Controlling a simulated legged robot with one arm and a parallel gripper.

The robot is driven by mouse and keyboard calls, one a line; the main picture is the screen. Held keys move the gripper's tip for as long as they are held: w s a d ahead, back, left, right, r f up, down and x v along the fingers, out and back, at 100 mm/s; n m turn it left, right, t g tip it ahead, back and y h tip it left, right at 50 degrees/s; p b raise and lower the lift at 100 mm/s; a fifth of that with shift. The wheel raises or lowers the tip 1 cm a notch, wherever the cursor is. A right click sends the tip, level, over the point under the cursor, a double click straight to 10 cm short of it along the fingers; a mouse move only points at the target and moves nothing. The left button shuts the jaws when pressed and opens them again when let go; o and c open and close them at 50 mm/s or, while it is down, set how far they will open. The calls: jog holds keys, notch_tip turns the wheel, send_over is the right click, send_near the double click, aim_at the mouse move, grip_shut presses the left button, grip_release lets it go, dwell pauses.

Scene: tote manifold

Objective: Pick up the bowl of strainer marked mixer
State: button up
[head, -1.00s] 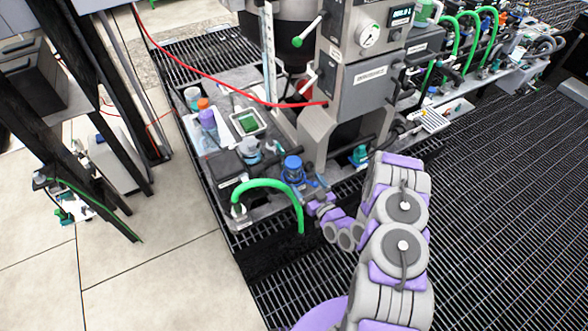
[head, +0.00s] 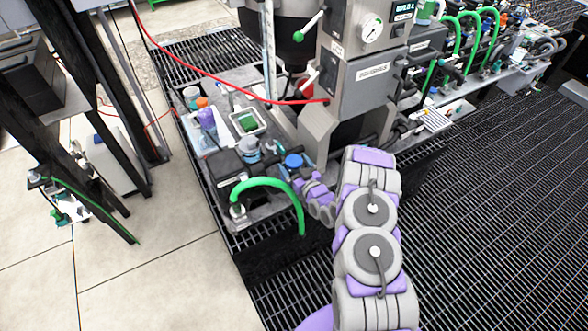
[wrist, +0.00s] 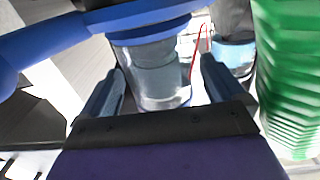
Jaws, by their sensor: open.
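The strainer has a blue head (wrist: 140,16) with a clear, see-through bowl (wrist: 155,80) under it. In the head view its blue top (head: 293,160) shows at the near end of the bench, and its lower part is hidden by my gripper. My gripper (wrist: 162,68) is open, with one dark blue finger on each side of the clear bowl. I cannot tell whether the fingers touch it. In the head view my gripper (head: 303,187) is right in front of the strainer. No mixer label is readable.
A green ribbed hose (wrist: 288,70) runs close on the right in the wrist view; in the head view a green hose (head: 265,182) arches beside my gripper. Another clear, blue-banded vessel (wrist: 233,50) stands behind. A grey machine (head: 362,85) rises behind the strainer. Grated floor (head: 480,220) is open at right.

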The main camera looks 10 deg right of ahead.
jog(key=shift+w+a, duration=0.2)
jog(key=shift+c, duration=0.4)
jog(key=shift+d, duration=0.1)
jog(key=c, duration=1)
